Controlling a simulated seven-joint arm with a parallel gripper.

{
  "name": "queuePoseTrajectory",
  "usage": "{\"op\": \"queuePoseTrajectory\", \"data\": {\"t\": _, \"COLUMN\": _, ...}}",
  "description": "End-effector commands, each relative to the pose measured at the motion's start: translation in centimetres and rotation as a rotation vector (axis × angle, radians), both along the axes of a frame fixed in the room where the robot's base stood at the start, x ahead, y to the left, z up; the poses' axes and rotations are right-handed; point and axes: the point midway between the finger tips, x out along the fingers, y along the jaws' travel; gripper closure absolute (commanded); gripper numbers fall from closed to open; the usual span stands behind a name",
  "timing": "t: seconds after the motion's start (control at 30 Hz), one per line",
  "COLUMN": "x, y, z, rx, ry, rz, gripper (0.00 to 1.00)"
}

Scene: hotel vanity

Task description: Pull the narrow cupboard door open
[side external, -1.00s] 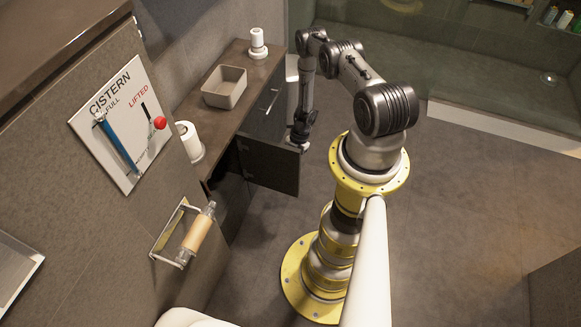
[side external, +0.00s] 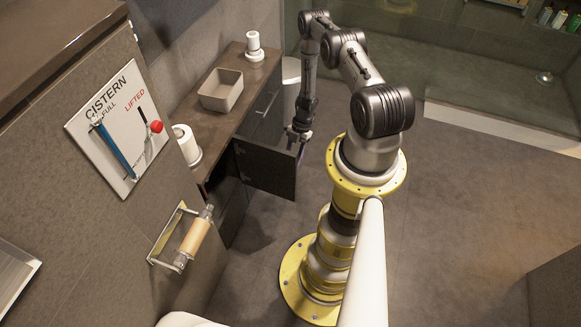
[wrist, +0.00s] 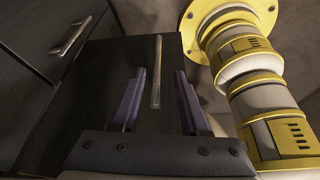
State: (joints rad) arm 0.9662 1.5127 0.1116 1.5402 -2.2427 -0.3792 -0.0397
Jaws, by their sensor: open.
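The narrow cupboard door (side external: 268,172) is a dark panel that stands swung out from the vanity, with a dark gap behind it. In the wrist view its face (wrist: 105,95) fills the middle, with a slim upright bar handle (wrist: 156,70) on it. My gripper (side external: 298,146) is at the door's free edge in the side view. In the wrist view my gripper (wrist: 160,74) is open, its two purple fingers on either side of the handle's line, nearer the left finger. I cannot tell whether either finger touches the handle.
A drawer front with a bar handle (wrist: 72,37) is at upper left in the wrist view. The vanity top holds a beige bin (side external: 221,90), a paper roll (side external: 187,145) and a white item (side external: 254,46). Open floor (side external: 470,220) lies to the right.

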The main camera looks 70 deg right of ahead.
Motion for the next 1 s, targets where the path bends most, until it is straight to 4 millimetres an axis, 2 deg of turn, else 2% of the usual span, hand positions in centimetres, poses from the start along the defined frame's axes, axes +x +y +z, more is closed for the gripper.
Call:
{"op": "queuePoseTrajectory", "data": {"t": 0.03, "x": -0.1, "y": -0.6, "z": 1.2, "rx": -0.001, "ry": -0.002, "rz": -0.003, "gripper": 0.55}}
{"op": "queuePoseTrajectory", "data": {"t": 0.2, "x": -0.5, "y": -1.8, "z": 4.3, "rx": -0.001, "ry": 0.000, "rz": -0.002, "gripper": 0.55}}
{"op": "queuePoseTrajectory", "data": {"t": 0.4, "x": -0.8, "y": -2.6, "z": 6.5, "rx": 0.002, "ry": 0.003, "rz": -0.002, "gripper": 0.55}}
{"op": "queuePoseTrajectory", "data": {"t": 0.6, "x": -0.9, "y": -2.8, "z": 7.1, "rx": 0.002, "ry": 0.004, "rz": -0.002, "gripper": 0.55}}
{"op": "queuePoseTrajectory", "data": {"t": 1.0, "x": -0.9, "y": -2.8, "z": 7.1, "rx": 0.002, "ry": 0.003, "rz": -0.001, "gripper": 0.55}}
